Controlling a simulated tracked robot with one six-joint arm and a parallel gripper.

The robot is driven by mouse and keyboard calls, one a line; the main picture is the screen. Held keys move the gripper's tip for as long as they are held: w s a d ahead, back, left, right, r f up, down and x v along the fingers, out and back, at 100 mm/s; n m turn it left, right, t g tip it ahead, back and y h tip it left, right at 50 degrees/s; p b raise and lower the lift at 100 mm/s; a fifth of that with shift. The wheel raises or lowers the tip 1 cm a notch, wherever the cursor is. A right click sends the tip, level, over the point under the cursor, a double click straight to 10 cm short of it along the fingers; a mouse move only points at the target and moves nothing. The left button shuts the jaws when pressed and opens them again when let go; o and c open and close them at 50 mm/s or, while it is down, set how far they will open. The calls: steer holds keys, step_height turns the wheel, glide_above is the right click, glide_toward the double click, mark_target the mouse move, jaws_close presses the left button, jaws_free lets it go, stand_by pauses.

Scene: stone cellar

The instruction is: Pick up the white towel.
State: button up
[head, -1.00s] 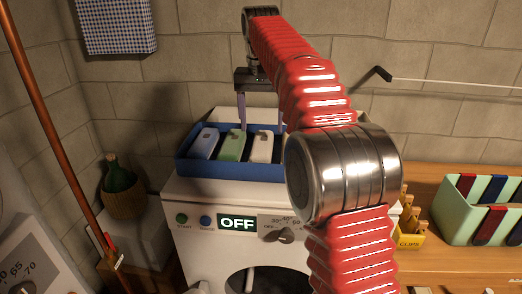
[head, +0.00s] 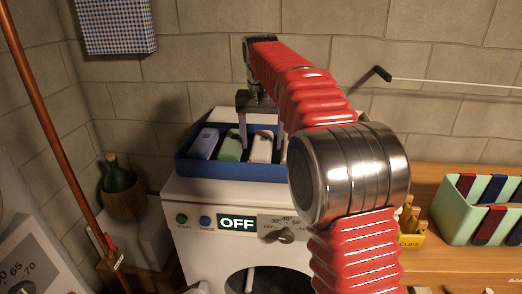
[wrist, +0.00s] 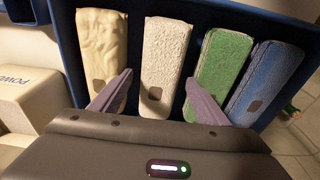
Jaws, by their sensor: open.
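The white towel (head: 261,150) stands rolled or folded in a blue tray (head: 228,169) on top of the white washing machine. In the wrist view the white towel (wrist: 166,55) lies between a cream towel (wrist: 101,45) and a green towel (wrist: 222,70). My gripper (head: 262,143) is open above the tray and points down. In the wrist view my gripper (wrist: 158,82) has one finger on each side of the white towel, near the gaps to its neighbours. I cannot tell whether the fingers touch it. My arm hides the tray's right end in the head view.
A blue towel (head: 204,143) is at the tray's left end. A box marked POWDER or similar (wrist: 22,95) stands beside the tray. A clips box (head: 411,238) and a mint rack (head: 450,207) stand on the wooden bench. A green bottle (head: 118,176) is at left.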

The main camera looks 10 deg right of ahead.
steer(key=shift+f, duration=0.65)
steer(key=shift+c, duration=0.5)
steer(key=c, duration=1.1)
